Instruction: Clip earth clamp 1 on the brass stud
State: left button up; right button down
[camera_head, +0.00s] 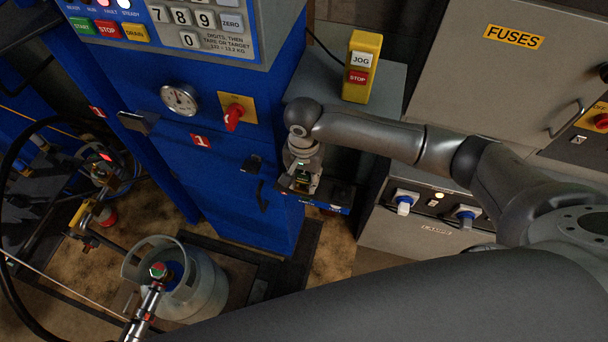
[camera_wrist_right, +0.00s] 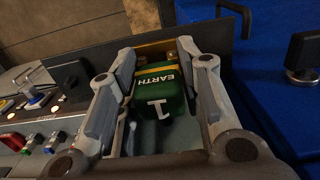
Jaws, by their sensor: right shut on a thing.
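Earth clamp 1 (camera_wrist_right: 160,92) is a green block with a yellow stripe, marked EARTH and 1, in the right wrist view. My right gripper (camera_wrist_right: 156,58) is shut on it, one finger on each side. In the head view the right gripper (camera_head: 302,183) points down beside the blue cabinet's right edge, and the clamp is small and mostly hidden there. A brass-coloured strip shows just beyond the clamp in the wrist view. I cannot tell whether it is the stud or part of the clamp, or whether they touch. My left gripper is not in view.
The blue cabinet (camera_head: 225,190) has a black handle and red switch close left of the right gripper. A grey gas cylinder (camera_head: 190,288) stands lower left. A grey fuse cabinet (camera_head: 500,85) is at right.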

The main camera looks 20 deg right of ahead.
jog(key=c, duration=0.9)
grip_release()
jog(key=shift+c, duration=0.2)
notch_tip(320, 180, up, 12)
jog(key=shift+f, duration=0.1)
